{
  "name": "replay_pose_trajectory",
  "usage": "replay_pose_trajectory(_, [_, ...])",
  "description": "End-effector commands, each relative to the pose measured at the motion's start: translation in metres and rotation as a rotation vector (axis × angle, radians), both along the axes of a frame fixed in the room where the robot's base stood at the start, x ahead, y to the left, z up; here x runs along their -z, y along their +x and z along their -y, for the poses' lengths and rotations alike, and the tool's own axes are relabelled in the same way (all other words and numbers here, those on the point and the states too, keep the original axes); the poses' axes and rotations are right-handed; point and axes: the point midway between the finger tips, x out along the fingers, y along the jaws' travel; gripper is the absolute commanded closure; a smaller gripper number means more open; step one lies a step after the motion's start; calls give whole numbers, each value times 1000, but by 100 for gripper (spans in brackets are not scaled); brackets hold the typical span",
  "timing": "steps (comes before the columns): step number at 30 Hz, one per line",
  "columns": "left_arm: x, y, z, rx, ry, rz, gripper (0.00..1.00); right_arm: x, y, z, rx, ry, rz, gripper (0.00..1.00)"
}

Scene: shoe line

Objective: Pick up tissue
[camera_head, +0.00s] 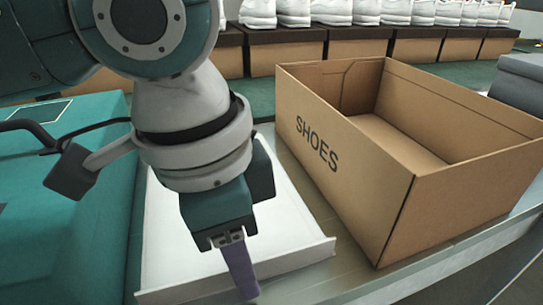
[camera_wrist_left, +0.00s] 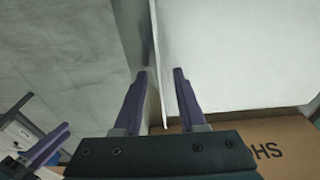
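The tissue appears to be the broad white sheet (camera_head: 188,225) with a thin upturned edge, lying beside the shoe box in the head view. It fills much of the upper right of the left wrist view (camera_wrist_left: 235,50). My left gripper (camera_head: 243,292) points down at the near edge of the sheet. In the left wrist view its two purple fingers (camera_wrist_left: 160,76) stand apart, with the thin white edge between them and visible gaps. The arm hides part of the sheet. A purple-fingered part, probably my right gripper (camera_wrist_left: 35,155), is cut off at lower left of the wrist view.
An open cardboard box (camera_head: 400,215) marked SHOES stands right of the sheet and looks empty. A teal case (camera_head: 65,200) with a dark handle lies to the left. White shoes (camera_head: 335,12) stand on boxes along the back. A grey object (camera_head: 520,80) is at the far right.

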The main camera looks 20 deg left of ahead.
Motion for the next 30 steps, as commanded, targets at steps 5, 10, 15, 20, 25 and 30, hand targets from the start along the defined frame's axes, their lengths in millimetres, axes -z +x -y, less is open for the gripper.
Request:
replay_pose_trajectory(5, [0, 0, 0, 1, -1, 1, 60, 0, 0, 0, 1, 1, 0, 65])
replay_pose_trajectory(10, [0, 0, 0, 1, -1, 1, 76, 0, 0, -1, 3, 5, 0, 65])
replay_pose_trajectory(15, [0, 0, 0, 1, -1, 1, 95, 0, 0, -2, 4, 7, 0, 65])
replay_pose_trajectory(20, [0, 0, 0, 1, -1, 1, 100, 0, 0, -2, 5, 8, 0, 65])
replay_pose_trajectory(25, [0, 0, 0, 1, 0, 0, 100, 0, 0, -2, 5, 8, 0, 65])
replay_pose_trajectory(30, [0, 0, 0, 1, -1, 1, 100, 0, 0, -2, 5, 8, 0, 65])
